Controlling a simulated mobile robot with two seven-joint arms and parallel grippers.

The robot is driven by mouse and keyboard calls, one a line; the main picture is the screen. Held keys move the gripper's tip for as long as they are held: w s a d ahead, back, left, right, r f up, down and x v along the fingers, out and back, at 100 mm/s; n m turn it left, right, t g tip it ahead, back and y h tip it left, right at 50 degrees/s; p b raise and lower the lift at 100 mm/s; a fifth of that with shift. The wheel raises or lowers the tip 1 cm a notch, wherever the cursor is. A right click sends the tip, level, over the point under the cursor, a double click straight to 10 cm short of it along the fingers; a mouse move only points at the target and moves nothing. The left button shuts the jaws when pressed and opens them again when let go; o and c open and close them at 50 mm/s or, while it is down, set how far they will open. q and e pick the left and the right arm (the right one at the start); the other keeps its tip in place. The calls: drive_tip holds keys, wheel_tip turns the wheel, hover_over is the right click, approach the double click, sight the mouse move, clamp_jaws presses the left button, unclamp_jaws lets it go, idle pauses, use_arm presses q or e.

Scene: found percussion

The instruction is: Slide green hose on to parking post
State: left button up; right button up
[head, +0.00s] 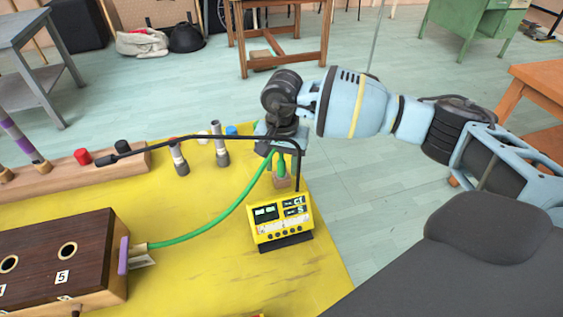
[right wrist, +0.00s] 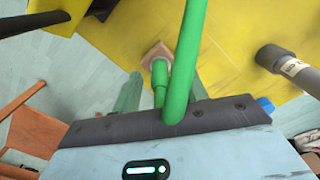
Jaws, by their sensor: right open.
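The green hose (head: 205,228) runs from the right end of the dark wooden box (head: 75,255) across the yellow table up to my right gripper (head: 281,148). A short upright green piece (head: 281,165) stands on a small wooden block, the parking post's base (head: 283,183), just below that gripper. In the right wrist view, my right gripper (right wrist: 163,92) is open above the block (right wrist: 157,50). The hose (right wrist: 188,60) passes close to its palm, beside the upright green piece (right wrist: 160,75). I cannot tell whether this piece is bare post or hose on it. My left gripper is not in view.
A yellow meter box (head: 281,220) stands close in front of the block. A thin black rod (head: 200,138) crosses near my gripper. Grey posts (head: 219,145) and a wooden rail (head: 70,172) with coloured knobs stand to the left. The table front is mostly clear.

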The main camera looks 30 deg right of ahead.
sight(282, 160)
drive_tip(key=shift+r, duration=0.4)
wheel_tip(282, 160, up, 7)
drive_tip(key=shift+r, duration=0.1)
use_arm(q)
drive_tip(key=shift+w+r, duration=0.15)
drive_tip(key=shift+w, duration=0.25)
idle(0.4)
